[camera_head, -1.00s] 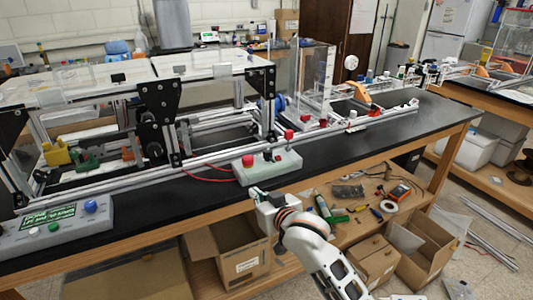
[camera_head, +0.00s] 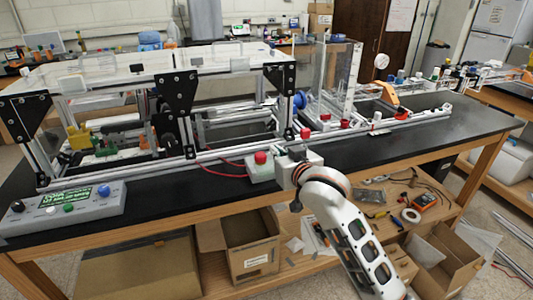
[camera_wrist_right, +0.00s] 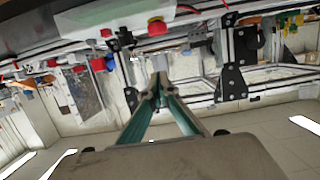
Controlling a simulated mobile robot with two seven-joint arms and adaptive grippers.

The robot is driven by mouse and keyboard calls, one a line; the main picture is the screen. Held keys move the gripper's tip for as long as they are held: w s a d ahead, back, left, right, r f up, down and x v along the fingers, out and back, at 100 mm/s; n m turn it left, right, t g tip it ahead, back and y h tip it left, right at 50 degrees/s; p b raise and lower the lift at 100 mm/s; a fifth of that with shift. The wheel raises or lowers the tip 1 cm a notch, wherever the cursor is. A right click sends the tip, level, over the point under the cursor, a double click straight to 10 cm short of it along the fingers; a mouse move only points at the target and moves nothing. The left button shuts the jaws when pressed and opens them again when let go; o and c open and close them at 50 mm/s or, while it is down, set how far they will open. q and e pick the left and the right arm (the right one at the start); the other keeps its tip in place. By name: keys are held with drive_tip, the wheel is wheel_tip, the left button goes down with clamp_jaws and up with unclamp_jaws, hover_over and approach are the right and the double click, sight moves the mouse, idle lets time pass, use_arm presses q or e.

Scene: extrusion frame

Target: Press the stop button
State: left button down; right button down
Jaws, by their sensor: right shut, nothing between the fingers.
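A red mushroom button (camera_head: 261,157) stands on a pale control box (camera_head: 259,174) at the front of the black bench top. The button also shows near the top of the right wrist view (camera_wrist_right: 156,26), on the box's pale face (camera_wrist_right: 105,13). My right gripper (camera_head: 290,167) is beside the button, to its right, and hides the right part of the box. Its fingers (camera_wrist_right: 160,88) are shut and empty in the right wrist view, with the button beyond their tips. Contact with the box cannot be told. My left gripper is not in view.
The aluminium extrusion frame (camera_head: 200,156) runs along the bench behind the box. A grey panel (camera_head: 85,208) with a green display and knobs sits at the left. Red cables lie left of the box. Cardboard boxes (camera_head: 252,245) and tools fill the shelf below.

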hover_over(266, 166)
wheel_tip(266, 166, down, 2)
drive_tip(key=shift+f+b, duration=0.25)
drive_tip(key=shift+b, duration=0.15)
wheel_tip(266, 166, down, 3)
drive_tip(key=shift+s+r, duration=0.1)
drive_tip(key=shift+r, duration=0.05)
drive_tip(key=shift+f, duration=0.7)
